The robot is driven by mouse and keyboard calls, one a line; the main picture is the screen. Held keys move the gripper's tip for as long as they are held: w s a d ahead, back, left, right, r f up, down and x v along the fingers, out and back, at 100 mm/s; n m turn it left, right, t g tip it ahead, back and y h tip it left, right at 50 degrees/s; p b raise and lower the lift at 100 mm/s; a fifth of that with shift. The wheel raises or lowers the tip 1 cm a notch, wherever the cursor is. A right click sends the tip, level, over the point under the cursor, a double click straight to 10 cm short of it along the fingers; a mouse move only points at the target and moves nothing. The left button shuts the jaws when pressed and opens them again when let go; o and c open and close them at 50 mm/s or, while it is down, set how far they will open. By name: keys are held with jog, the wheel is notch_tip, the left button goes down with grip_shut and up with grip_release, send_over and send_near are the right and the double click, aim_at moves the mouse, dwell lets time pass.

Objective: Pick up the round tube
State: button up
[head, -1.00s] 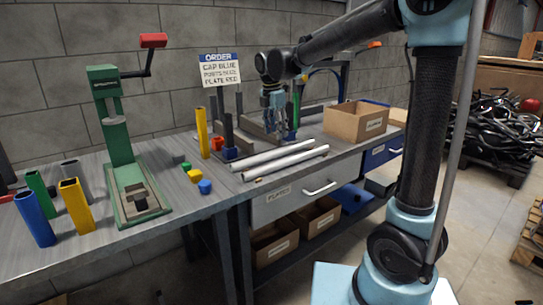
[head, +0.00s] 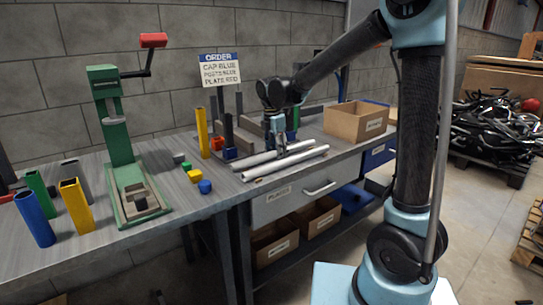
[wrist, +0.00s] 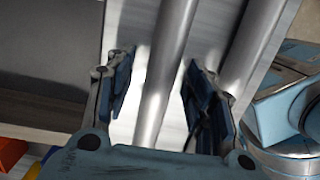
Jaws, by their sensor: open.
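Two long silver-grey round tubes lie side by side near the front edge of the workbench. The rear tube (head: 259,159) and the front tube (head: 300,162) both show in the head view. My gripper (head: 282,147) is low over the rear tube, pointing down. In the wrist view my gripper's open fingers (wrist: 160,62) stand on either side of one tube (wrist: 165,75), with gaps beside it. The second tube (wrist: 247,50) lies to the right, outside the fingers. Whether the fingertips reach the bench is unclear.
A cardboard box (head: 356,121) stands to the right of the tubes. Coloured square posts (head: 203,132) stand behind them. Small coloured caps (head: 205,187) and a green hand press (head: 122,160) are to the left. An order sign (head: 221,72) stands at the back.

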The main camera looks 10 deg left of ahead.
grip_shut()
jog(key=shift+r, duration=0.1)
